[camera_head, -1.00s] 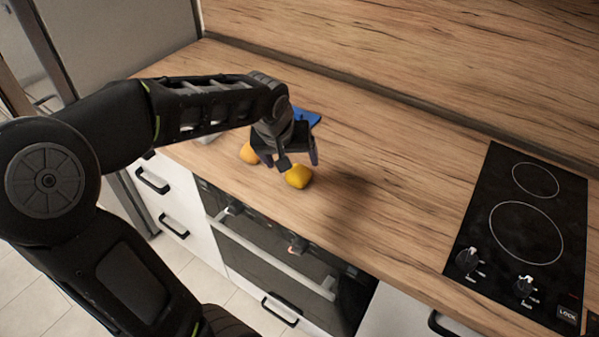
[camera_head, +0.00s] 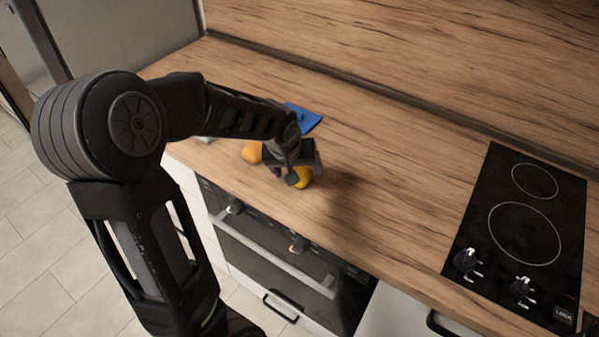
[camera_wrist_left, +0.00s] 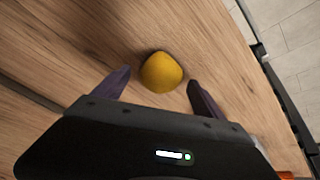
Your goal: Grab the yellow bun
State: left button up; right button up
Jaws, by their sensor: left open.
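The yellow bun (camera_head: 303,177) rests on the wooden counter, partly hidden behind my left gripper in the head view. In the left wrist view the whole yellow bun (camera_wrist_left: 161,72) shows, rounded and slightly square, just beyond the fingertips and centred between them. My left gripper (camera_head: 305,178) is over the bun, pointing down. Its two fingers (camera_wrist_left: 158,78) are spread apart with nothing held between them. My right gripper is not in view.
An orange-yellow round item (camera_head: 252,152) lies just left of the gripper. A blue flat item (camera_head: 303,117) lies behind it. A black cooktop (camera_head: 522,230) is at the right. The counter between gripper and cooktop is clear. The counter's front edge is close to the bun.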

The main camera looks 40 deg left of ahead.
aim_at(298, 170)
pick_arm(q)
jog(key=shift+w+f, duration=0.15)
jog(key=shift+f, duration=0.15)
dwell(0.4)
jog(key=c, duration=1.5)
jog(key=shift+o, duration=0.2)
jog(key=shift+r, duration=0.1)
notch_tip(298, 170, up, 10)
jog(key=shift+f+b, duration=0.1)
jog(key=shift+b, duration=0.5)
